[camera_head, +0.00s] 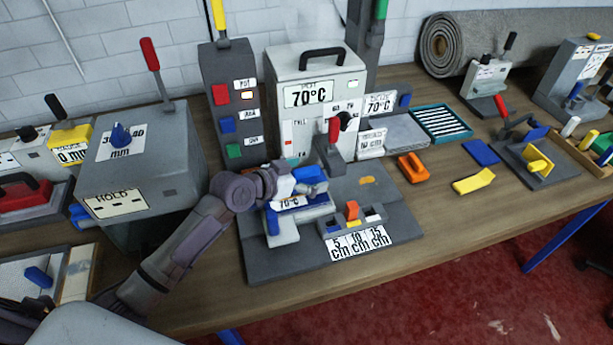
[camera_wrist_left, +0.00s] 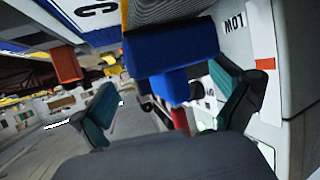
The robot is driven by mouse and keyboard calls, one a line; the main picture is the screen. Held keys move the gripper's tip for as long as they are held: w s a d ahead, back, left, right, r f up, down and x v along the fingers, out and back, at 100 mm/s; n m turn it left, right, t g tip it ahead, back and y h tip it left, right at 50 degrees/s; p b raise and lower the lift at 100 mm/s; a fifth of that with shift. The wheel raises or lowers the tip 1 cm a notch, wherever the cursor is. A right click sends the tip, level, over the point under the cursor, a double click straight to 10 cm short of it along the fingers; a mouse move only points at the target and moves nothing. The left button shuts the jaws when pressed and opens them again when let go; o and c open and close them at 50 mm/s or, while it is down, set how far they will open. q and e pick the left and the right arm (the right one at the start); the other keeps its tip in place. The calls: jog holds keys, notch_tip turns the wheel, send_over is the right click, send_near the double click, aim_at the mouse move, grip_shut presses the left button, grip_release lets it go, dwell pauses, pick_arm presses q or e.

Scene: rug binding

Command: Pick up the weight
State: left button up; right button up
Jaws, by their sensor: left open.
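My left gripper (camera_head: 312,187) is over the grey machine base in the middle of the bench, in front of the 70°C box. In the left wrist view the gripper (camera_wrist_left: 168,86) is open, its two teal finger pads apart. A blue block (camera_wrist_left: 172,52) with a smaller blue part below it shows between and beyond the pads. A blue piece (camera_head: 308,173) also shows at the gripper in the head view. No thing is labelled as the weight, and I cannot tell whether this blue block is it. My right gripper is not in view.
The 70°C box (camera_head: 318,90) with a red lever stands close behind the gripper. A grey HOLD box (camera_head: 150,165) stands to the left. An orange clamp-like piece (camera_head: 413,167) and a yellow block (camera_head: 473,181) lie to the right. The bench front right (camera_head: 450,225) is clear.

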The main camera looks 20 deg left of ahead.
pick_arm(q)
jog(key=shift+s, duration=0.1)
jog(key=c, duration=1.7)
jog(key=shift+r, duration=0.1)
grip_shut()
jog(key=shift+r, duration=0.15)
